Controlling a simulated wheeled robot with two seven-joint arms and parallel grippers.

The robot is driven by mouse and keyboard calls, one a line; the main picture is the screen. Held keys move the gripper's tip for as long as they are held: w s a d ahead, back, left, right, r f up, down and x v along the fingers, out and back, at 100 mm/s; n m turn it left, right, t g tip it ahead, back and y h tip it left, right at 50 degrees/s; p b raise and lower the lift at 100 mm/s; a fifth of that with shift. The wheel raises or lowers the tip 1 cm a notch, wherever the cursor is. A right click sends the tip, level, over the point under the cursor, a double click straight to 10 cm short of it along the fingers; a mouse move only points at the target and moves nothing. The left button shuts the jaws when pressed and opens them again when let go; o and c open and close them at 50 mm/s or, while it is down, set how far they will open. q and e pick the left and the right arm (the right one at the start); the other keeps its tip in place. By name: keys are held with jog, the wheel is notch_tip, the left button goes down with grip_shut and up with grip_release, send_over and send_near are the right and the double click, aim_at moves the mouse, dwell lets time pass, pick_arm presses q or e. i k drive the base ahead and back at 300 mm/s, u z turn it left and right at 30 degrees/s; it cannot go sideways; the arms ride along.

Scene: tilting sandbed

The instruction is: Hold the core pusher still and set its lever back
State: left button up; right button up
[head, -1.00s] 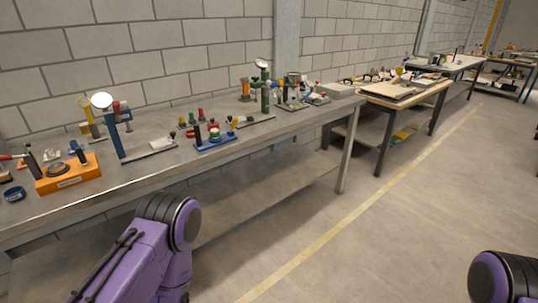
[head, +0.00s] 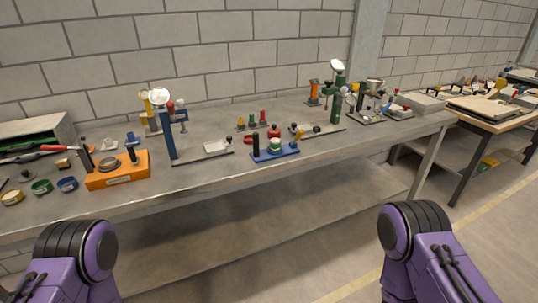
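I cannot tell for certain which tool is the core pusher. Only my purple arm links show, low at left and right; neither gripper is in view, and nothing is seen touching the tools.
The tools stand on a long grey bench (head: 215,182) against a block wall. An orange block (head: 117,177), small coloured cups (head: 42,187) and a green-lined box (head: 38,135) are at left. A wooden-topped table (head: 490,118) is at right. The floor before the bench is clear.

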aim_at(301, 132)
jog(key=u, duration=0.2)
jog(key=i, duration=0.9)
jog(key=z, duration=0.25)
